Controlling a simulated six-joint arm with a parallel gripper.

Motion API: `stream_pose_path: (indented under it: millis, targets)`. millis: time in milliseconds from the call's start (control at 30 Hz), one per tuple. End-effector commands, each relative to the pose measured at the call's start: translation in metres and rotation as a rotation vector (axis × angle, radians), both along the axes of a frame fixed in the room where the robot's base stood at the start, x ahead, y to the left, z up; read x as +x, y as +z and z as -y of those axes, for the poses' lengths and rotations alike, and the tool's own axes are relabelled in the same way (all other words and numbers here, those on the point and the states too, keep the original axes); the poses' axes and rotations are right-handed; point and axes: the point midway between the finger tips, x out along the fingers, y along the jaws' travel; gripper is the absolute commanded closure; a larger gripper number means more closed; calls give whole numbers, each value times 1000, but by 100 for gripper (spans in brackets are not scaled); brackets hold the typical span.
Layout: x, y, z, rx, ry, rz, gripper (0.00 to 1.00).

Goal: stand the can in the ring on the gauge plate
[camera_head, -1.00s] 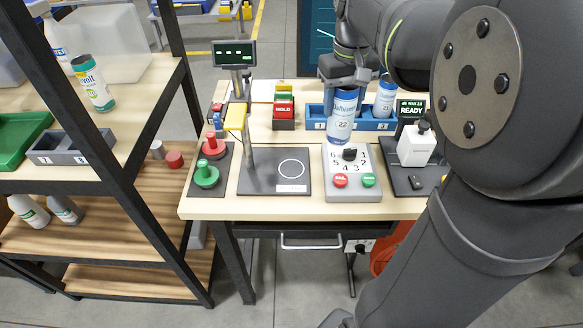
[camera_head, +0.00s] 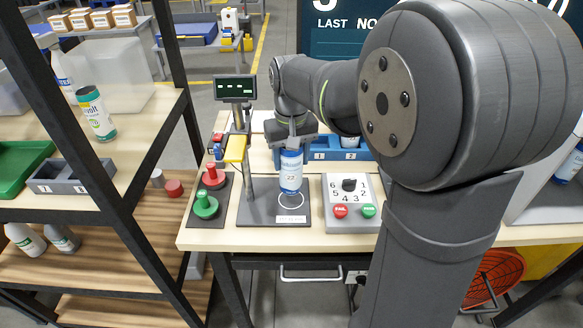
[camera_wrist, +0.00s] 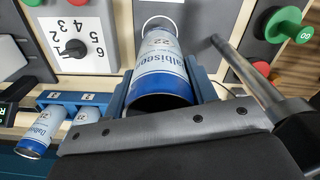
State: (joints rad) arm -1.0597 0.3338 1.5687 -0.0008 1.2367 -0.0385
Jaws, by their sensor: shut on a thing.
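The can (camera_head: 291,172) is white with blue bands and the number 22, and it is upright in my gripper (camera_head: 291,143). My gripper is shut on its upper part; the can also shows between the fingers in the wrist view (camera_wrist: 163,72). The gauge plate (camera_head: 258,211) is a dark plate at the bench front. Its white ring (camera_head: 294,203) lies just below the can in the head view, partly hidden by it. In the wrist view the ring (camera_wrist: 158,20) shows beyond the can's far end. I cannot tell whether the can touches the plate.
A gauge post with a yellow part (camera_head: 235,149) and a display (camera_head: 235,88) stands left of the can. Red and green plungers (camera_head: 205,205) are farther left. A dial box (camera_head: 351,205) is close on the right. A blue rack (camera_head: 340,154) stands behind.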

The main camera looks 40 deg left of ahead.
Motion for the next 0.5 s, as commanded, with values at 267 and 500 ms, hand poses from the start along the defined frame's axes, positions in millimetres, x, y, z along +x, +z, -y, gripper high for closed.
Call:
stream_pose_path:
  millis: [267, 500]
  targets:
    - [0, -36, 1, -2, 0, -1, 69]
    - [0, -36, 1, -1, 0, 0, 69]
